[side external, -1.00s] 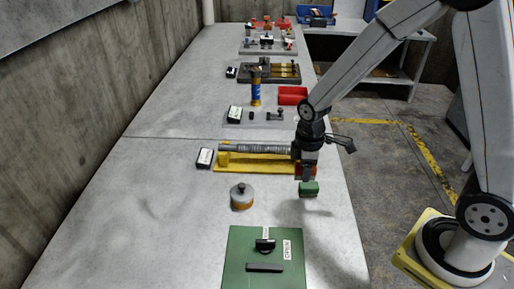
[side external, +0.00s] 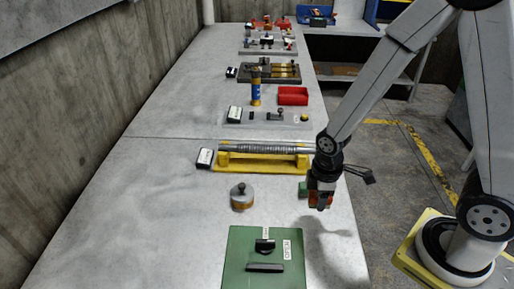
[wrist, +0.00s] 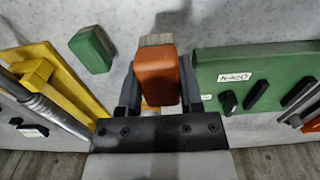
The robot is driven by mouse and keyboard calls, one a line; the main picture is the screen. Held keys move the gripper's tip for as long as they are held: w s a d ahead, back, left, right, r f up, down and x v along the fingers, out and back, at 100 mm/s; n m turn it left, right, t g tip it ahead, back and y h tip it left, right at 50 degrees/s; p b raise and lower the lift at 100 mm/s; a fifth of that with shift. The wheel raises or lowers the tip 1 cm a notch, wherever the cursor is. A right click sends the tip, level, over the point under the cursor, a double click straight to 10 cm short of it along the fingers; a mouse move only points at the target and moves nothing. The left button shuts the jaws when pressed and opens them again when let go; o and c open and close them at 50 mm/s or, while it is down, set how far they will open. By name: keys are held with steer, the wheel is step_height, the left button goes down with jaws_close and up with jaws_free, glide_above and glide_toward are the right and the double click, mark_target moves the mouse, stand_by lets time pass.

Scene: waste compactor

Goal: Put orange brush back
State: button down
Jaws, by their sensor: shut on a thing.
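The orange brush (wrist: 157,76) is an orange block with a grey-tan bristle end. In the wrist view it sits between the two dark fingers of my gripper (wrist: 159,96), which is shut on it. In the side view my gripper (side external: 320,196) hangs over the right edge area of the bench, with the orange brush (side external: 321,186) partly hidden by the fingers. A green block (side external: 303,188) lies just left of my gripper; it also shows at the upper left of the wrist view (wrist: 92,49).
A yellow rack with a grey ribbed rod (side external: 262,162) lies behind my gripper. A green labelled board (side external: 237,247) with black handles is nearer the camera. A grey and orange round pot (side external: 241,198) stands to the left. Bare bench lies between them.

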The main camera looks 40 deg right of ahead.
mark_target(315, 221)
steer(key=shift+f, duration=1.4)
steer(key=shift+f, duration=0.15)
steer(key=shift+f, duration=1.65)
steer(key=shift+f, duration=0.1)
steer(key=shift+c, duration=1.2)
jaws_free()
steer(key=shift+r, duration=6.15)
